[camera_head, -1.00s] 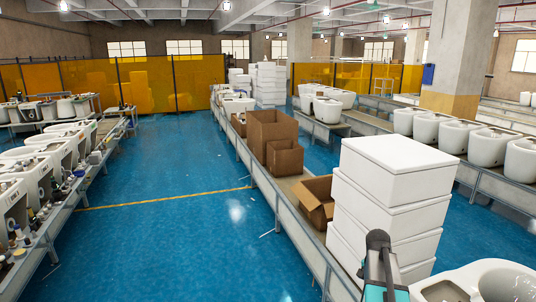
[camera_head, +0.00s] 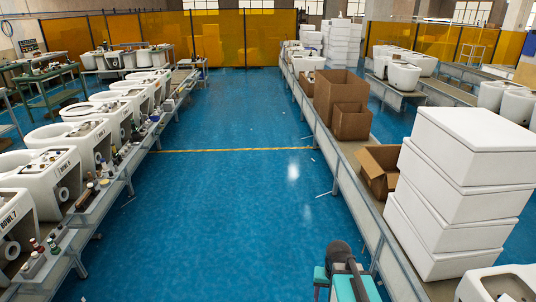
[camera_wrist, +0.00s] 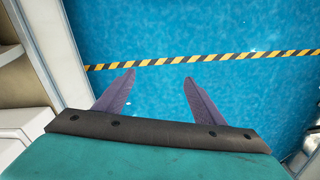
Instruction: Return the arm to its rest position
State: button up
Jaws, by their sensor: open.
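My gripper (camera_wrist: 160,77) is open in the wrist view. Its two dark purple fingers stand apart with nothing between them. Below the fingertips are the blue floor (camera_wrist: 220,120) and a yellow-black striped line (camera_wrist: 200,58). In the head view, a teal and dark grey part of my arm shows at the bottom edge, to the right of centre, beside the right-hand conveyor. The fingers cannot be made out there.
A conveyor (camera_head: 345,165) on the right carries brown boxes (camera_head: 335,90) and a stack of white boxes (camera_head: 460,185). A bench (camera_head: 105,215) on the left holds several toilet bowls (camera_head: 95,135) and small bottles. The blue aisle (camera_head: 230,215) between them is clear. Orange panels (camera_head: 215,40) stand behind.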

jog(key=s+a+f+n, duration=0.1)
jog(key=s+a+n, duration=0.1)
jog(key=a, duration=0.3)
jog(key=s+f+g+b, duration=0.3)
jog(key=s+f+b, duration=0.3)
jog(key=s+f, duration=0.6)
jog(key=s+f+g+b, duration=0.2)
jog(key=s+f+b, duration=0.4)
jog(key=s+f, duration=0.7)
notch_tip(320, 180, down, 6)
jog(key=shift+s+d+r+g, duration=0.1)
jog(key=shift+s+d+g, duration=0.1)
jog(key=shift+g, duration=0.2)
